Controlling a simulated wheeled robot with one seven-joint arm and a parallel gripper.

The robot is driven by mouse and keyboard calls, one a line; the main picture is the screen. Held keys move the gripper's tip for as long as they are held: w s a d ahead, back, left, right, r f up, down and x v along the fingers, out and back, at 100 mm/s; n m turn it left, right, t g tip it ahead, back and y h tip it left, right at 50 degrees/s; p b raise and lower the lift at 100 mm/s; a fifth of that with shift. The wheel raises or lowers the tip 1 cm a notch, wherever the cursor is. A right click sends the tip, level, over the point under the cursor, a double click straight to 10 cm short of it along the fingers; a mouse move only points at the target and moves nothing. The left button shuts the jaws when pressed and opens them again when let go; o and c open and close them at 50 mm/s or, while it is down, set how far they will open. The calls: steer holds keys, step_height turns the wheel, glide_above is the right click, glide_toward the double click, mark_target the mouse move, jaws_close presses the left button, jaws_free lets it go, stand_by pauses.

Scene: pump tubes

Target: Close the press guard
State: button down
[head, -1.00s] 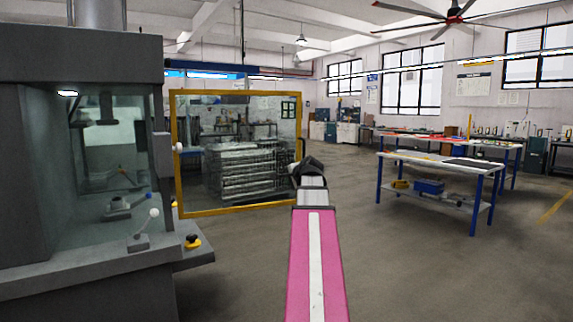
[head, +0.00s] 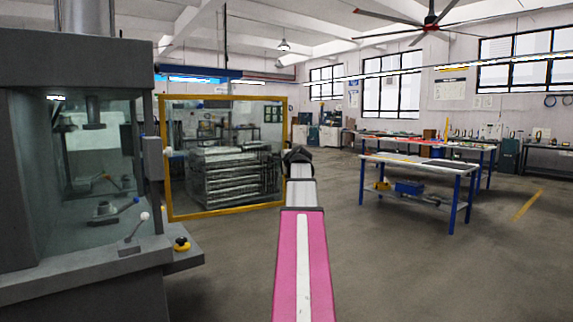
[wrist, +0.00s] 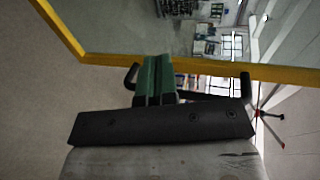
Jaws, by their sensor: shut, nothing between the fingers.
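The press guard (head: 226,209) is a clear panel in a yellow frame. It stands swung open to the right of the grey press (head: 75,62), hinged near the press's right front post. In the wrist view its yellow frame (wrist: 65,35) crosses the picture, with a black handle (wrist: 246,85) on one bar. My gripper (wrist: 158,62) has green fingers that are shut together and empty, close to the frame bar. In the head view my gripper (head: 297,156) is at the guard's right edge, mostly hidden by my arm. I cannot tell whether it touches the frame.
A lever with a white knob (head: 144,216) and a yellow-black button (head: 181,244) sit on the press's front ledge. A blue-legged workbench (head: 417,166) stands to the right. The floor between is clear.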

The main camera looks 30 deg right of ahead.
steer(key=shift+w+d+f, duration=0.1)
steer(key=shift+w+d, duration=0.05)
steer(key=shift+w, duration=1.05)
steer(key=shift+w+d, duration=0.1)
steer(key=shift+w, duration=1.05)
